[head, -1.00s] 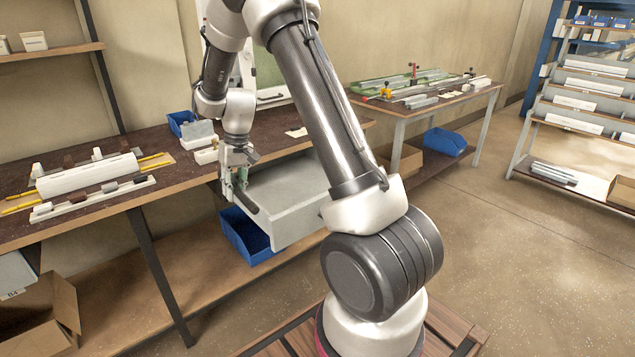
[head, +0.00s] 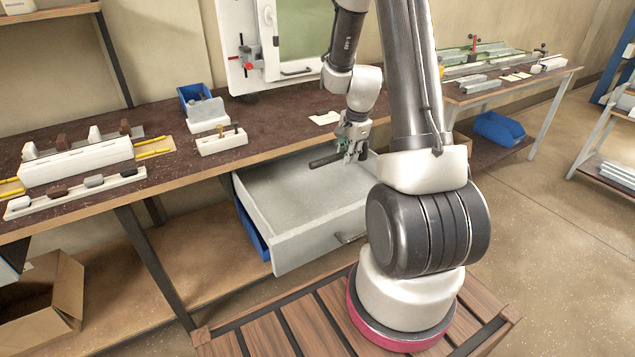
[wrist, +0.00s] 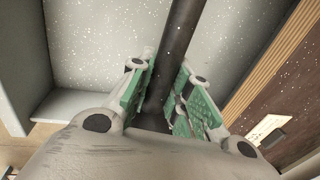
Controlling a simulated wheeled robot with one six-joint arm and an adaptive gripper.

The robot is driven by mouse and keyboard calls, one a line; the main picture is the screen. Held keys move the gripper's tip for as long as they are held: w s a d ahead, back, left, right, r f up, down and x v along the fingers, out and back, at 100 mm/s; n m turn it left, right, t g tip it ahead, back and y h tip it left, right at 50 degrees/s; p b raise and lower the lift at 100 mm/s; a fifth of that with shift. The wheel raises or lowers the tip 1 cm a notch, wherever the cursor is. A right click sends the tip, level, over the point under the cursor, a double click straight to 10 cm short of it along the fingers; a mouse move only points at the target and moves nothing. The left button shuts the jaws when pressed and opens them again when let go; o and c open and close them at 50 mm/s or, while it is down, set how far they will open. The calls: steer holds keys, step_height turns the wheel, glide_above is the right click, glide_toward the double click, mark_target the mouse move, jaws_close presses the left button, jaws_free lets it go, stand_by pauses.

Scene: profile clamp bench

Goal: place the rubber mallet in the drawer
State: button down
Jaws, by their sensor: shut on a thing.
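The grey drawer (head: 282,205) is pulled out from under the bench, and its floor looks bare. My gripper (head: 350,153) is over the drawer's back right part, close to the bench edge. It is shut on a dark rod, taken as the rubber mallet (head: 328,160), which reaches to the left over the drawer. In the wrist view the mallet's dark shaft (wrist: 182,45) runs between the green finger pads (wrist: 165,105) over the drawer's pale floor (wrist: 100,45). The mallet's head is not clearly seen, and I cannot tell whether the mallet touches the drawer.
The dark bench top (head: 270,118) overhangs the drawer's back. A white profile fixture (head: 76,163), a small white block holder (head: 222,141) and a blue bin (head: 197,96) stand on it. A cardboard box (head: 45,300) is at lower left.

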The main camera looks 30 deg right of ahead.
mark_target(344, 186)
step_height(344, 186, down, 9)
steer(key=shift+f, duration=0.2)
stand_by(0.3)
steer(key=shift+f, duration=0.15)
steer(key=c, duration=1.3)
jaws_free()
steer(key=shift+c, duration=0.2)
